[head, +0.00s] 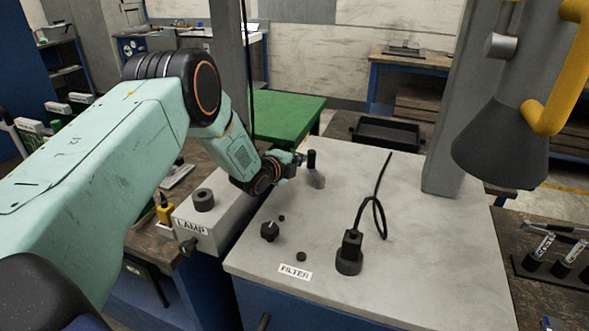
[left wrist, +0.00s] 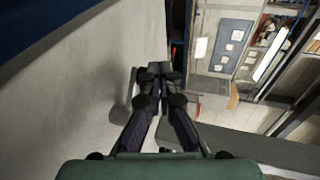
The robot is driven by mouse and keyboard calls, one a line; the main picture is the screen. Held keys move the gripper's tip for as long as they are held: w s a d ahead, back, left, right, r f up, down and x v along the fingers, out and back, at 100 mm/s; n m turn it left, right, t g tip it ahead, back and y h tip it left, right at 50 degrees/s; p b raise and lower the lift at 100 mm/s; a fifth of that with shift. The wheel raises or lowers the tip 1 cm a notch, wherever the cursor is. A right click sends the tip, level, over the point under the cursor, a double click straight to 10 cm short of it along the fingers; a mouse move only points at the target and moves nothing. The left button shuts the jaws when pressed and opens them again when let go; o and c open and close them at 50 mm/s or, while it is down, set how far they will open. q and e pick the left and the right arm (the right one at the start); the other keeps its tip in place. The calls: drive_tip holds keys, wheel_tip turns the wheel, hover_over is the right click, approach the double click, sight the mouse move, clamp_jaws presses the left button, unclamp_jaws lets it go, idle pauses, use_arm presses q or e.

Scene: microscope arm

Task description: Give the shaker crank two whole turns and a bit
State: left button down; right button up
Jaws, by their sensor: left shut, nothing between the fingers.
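The shaker crank (head: 316,180) is at the back left of the pale bench top (head: 420,260). It shows as a small grey piece with an upright black handle (head: 311,158). My left gripper (head: 299,159) is at the left side of the handle, low over the bench; I cannot tell whether it touches it. In the left wrist view its fingers (left wrist: 158,75) are together and hold nothing. The crank cannot be made out in that view. My right gripper is not in view.
A box labelled LAMP (head: 205,225) stands left of the bench top. A FILTER label (head: 295,272), a dark knob (head: 270,231) and a black plug with a looped cable (head: 349,255) are in front. A dark cone-shaped head on a column (head: 500,150) hangs at right.

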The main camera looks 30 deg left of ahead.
use_arm(q)
drive_tip(key=shift+w, duration=0.15)
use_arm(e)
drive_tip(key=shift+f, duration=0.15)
use_arm(q)
drive_tip(key=shift+w+d+f+b, duration=0.15)
drive_tip(key=shift+w+b, duration=0.15)
drive_tip(key=shift+w, duration=0.1)
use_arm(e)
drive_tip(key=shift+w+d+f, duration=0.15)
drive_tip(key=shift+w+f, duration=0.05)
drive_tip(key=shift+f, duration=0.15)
use_arm(q)
drive_tip(key=shift+w, duration=0.1)
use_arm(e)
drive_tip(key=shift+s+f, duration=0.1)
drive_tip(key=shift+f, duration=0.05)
use_arm(q)
drive_tip(key=shift+w+d+b, duration=0.15)
drive_tip(key=shift+w+b, duration=0.2)
drive_tip(key=shift+b, duration=0.1)
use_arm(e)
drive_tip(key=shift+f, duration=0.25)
